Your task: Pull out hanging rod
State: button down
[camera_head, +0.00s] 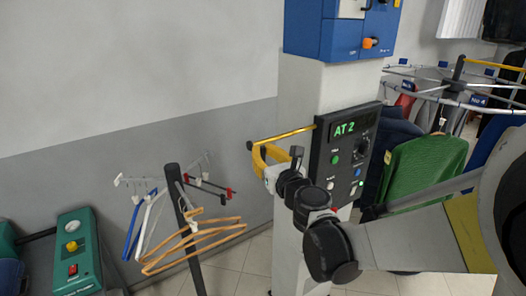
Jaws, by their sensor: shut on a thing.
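The hanging rod (290,134) is a thin golden rod. It runs out to the left from the upper edge of the dark control panel (320,158) marked "AT 2", and its outer end has a small dark tip. My gripper (257,150), with yellow fingers, is shut on the rod near that outer end. The fingers cover part of the rod there, and their exact contact is too small to see. My arm reaches in from the right and hides the lower part of the panel's column.
A dark stand (184,232) with wooden and coloured hangers is at the left. A green machine (77,250) is at the lower left. A round garment rack (455,90) with clothes stands behind at the right. A blue box (325,37) is above the panel.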

jog(key=shift+d, duration=0.15)
jog(key=c, duration=1.4)
grip_release()
jog(key=shift+w+d, duration=0.1)
jog(key=shift+d, duration=0.1)
jog(key=shift+a, duration=0.1)
jog(key=shift+s, duration=0.2)
jog(key=v, duration=1.1)
jog(key=shift+s, duration=0.3)
